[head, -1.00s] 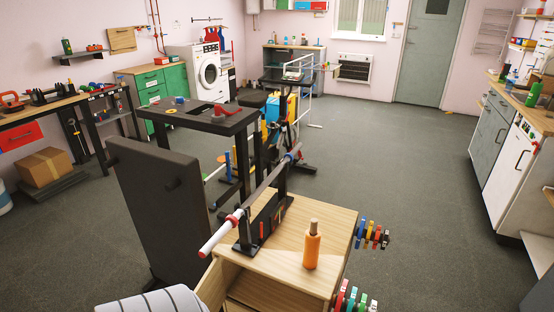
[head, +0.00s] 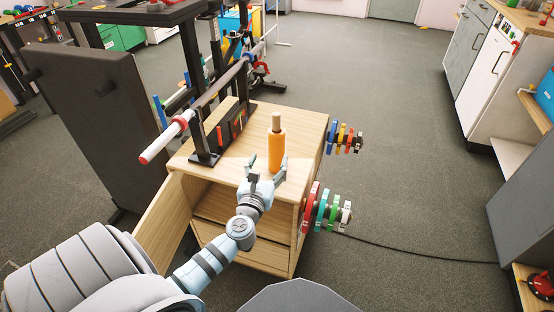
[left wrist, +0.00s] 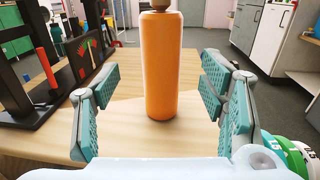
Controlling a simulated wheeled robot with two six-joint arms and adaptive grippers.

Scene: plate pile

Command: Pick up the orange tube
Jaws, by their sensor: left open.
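The orange tube (head: 276,152), with a brown cap, stands upright on the top of the wooden cabinet (head: 205,165). My left gripper (head: 265,168) is open just in front of it at the cabinet's front edge. In the left wrist view the tube (left wrist: 163,65) stands between and slightly beyond the spread fingers of my left gripper (left wrist: 160,105). I see a gap on both sides, so the fingers do not appear to touch it. My right gripper is not in view.
A black rack (head: 205,145) with a long bar (head: 210,95) stands left of the tube on the cabinet. A cabinet door (head: 160,220) is open at the front left.

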